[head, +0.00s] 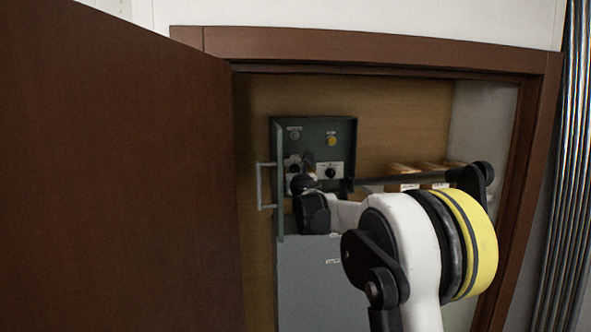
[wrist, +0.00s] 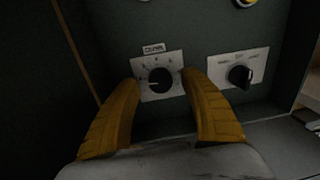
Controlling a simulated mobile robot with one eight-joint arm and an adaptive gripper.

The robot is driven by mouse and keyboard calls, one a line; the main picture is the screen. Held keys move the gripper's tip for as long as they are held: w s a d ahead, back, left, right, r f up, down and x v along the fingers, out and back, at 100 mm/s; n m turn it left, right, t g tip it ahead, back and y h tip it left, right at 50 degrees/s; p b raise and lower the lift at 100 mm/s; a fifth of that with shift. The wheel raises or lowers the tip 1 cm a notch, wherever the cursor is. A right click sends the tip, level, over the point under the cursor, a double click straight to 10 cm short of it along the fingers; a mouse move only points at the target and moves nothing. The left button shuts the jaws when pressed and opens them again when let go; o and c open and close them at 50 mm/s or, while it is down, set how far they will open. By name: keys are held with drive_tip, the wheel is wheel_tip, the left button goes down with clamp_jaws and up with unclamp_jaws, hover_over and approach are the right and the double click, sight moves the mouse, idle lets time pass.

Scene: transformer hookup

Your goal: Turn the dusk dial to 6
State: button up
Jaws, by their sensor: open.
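The dial (wrist: 161,80) in front of my gripper is a round black knob on a pale square plate with a small label above it and marks around it. I cannot read the label or the numbers. My gripper (wrist: 160,88) is open, with one yellow finger on each side of the dial. I cannot tell whether the fingers touch it. In the head view the dial's plate (head: 291,163) is partly hidden by my wrist, and my gripper (head: 305,172) is small and dark at the panel.
A second black knob (wrist: 240,75) on a pale plate sits just right of my right finger. A yellow button (head: 332,141) is above on the green box (head: 345,127). The box's open door (head: 278,185) with a handle stands at left. A brown cabinet door (head: 120,180) fills the far left.

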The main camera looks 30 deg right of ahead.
drive_tip(key=shift+w+d+f, duration=0.1)
drive_tip(key=shift+w, duration=0.15)
drive_tip(key=shift+s, duration=0.1)
clamp_jaws()
